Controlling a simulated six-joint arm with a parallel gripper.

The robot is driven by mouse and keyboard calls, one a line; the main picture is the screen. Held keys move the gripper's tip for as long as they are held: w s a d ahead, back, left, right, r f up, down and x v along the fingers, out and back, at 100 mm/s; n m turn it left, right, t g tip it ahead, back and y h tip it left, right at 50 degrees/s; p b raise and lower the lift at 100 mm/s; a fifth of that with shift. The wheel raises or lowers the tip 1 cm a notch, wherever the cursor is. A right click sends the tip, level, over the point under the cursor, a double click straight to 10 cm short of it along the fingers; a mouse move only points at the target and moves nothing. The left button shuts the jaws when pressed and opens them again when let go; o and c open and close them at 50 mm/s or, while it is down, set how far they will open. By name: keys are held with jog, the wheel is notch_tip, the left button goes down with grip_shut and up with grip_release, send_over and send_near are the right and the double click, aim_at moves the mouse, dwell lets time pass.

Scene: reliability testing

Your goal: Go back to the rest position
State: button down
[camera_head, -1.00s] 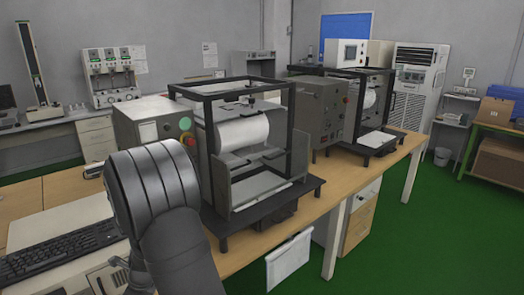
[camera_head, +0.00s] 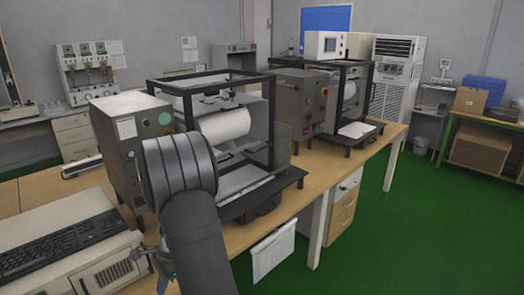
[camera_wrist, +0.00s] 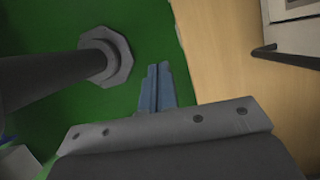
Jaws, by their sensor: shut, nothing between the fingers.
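My gripper (camera_wrist: 157,72) shows in the wrist view with its two blue-grey fingers together, shut and empty. It hangs above the green floor (camera_wrist: 55,30), just left of the wooden bench edge (camera_wrist: 190,50). In the head view, my dark grey arm stands in front of the bench. Only a small part of the gripper (camera_head: 160,262) shows there, low and left of the arm, beside the beige computer case (camera_head: 112,270). The fingertips cannot be made out in that view.
A black-framed test machine (camera_head: 207,80) with a white roll (camera_head: 224,124) stands on the bench (camera_head: 240,235) close behind my arm. A keyboard (camera_head: 60,245) lies on the beige case at left. A paper sheet (camera_head: 273,250) hangs at the bench front. Green floor (camera_head: 400,240) at right is clear.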

jog(key=shift+w+d+n+h, duration=0.15)
jog(key=shift+w+d+n, duration=0.2)
jog(key=shift+w+n, duration=0.15)
jog(key=shift+w+d+n+h, duration=0.15)
jog(key=shift+w+d+n, duration=0.25)
jog(key=shift+w, duration=0.2)
jog(key=s+a+m+t+y, duration=0.1)
jog(key=s+a+m+t, duration=0.1)
jog(key=s+a+m, duration=0.6)
jog(key=shift+a+m+t+y, duration=0.3)
jog(key=shift+a+m, duration=0.3)
jog(key=shift+a, duration=0.85)
jog(key=shift+d, duration=0.1)
